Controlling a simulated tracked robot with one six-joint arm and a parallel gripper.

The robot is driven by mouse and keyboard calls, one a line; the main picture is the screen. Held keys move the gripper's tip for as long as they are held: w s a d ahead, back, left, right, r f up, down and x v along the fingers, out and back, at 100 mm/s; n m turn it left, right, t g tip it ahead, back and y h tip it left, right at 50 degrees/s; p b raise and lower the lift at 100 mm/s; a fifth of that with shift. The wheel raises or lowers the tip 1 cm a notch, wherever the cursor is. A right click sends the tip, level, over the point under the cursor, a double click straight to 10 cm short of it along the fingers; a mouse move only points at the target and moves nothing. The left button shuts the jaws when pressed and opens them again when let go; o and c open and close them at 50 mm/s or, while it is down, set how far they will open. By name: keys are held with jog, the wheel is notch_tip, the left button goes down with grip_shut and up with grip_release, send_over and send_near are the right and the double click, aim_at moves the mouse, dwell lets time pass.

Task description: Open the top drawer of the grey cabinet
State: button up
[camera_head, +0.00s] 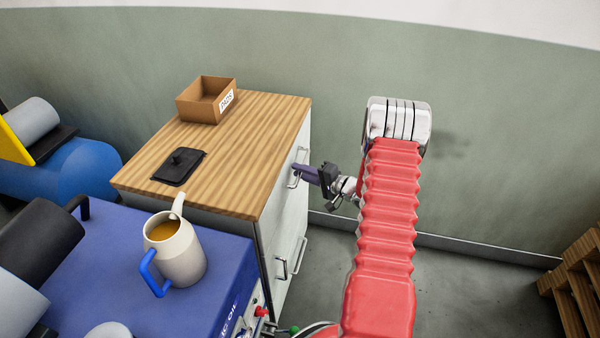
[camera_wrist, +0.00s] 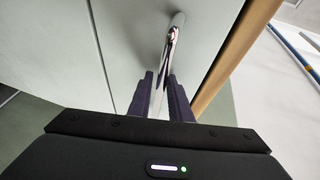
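The grey cabinet (camera_head: 196,218) has a wood top and pale drawer fronts on its right side. The top drawer handle (camera_head: 292,182) is a metal bar; it also shows in the wrist view (camera_wrist: 173,36), running between my two dark fingers. My gripper (camera_head: 303,172) is at this handle, with its fingers close on either side of the bar; it appears shut on it. The fingers also show in the wrist view (camera_wrist: 161,92). The top drawer looks flush with the cabinet front. A lower handle (camera_head: 299,256) is below it.
On the cabinet top are an open brown box (camera_head: 196,106) and a black flat item (camera_head: 179,167). The floor (camera_head: 475,290) right of the cabinet is clear; a wooden pallet (camera_head: 577,290) is far right.

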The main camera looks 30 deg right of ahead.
grip_shut()
jog(key=shift+f, duration=0.1)
jog(key=shift+s+a, duration=0.1)
jog(key=shift+a, duration=0.05)
